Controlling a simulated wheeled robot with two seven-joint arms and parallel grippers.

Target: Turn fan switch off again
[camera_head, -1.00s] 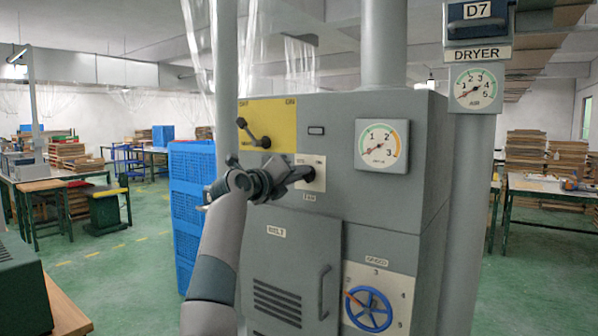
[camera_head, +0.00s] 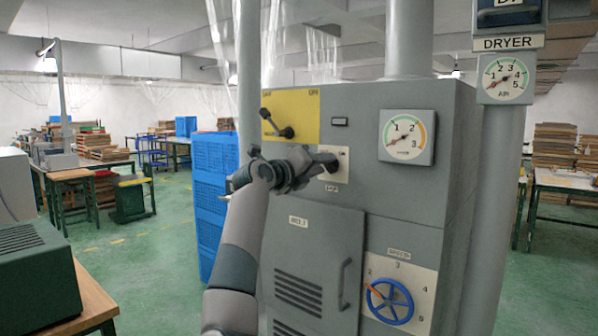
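The fan switch (camera_head: 330,164) sits on a small pale plate on the grey dryer cabinet, with a label below it.
Above the switch is a yellow panel with a black lever (camera_head: 277,125). A round gauge (camera_head: 407,136) is at the right, a blue handwheel (camera_head: 390,301) below. Blue crates (camera_head: 215,190) stand behind my arm. A wooden table edge (camera_head: 95,305) is at lower left.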

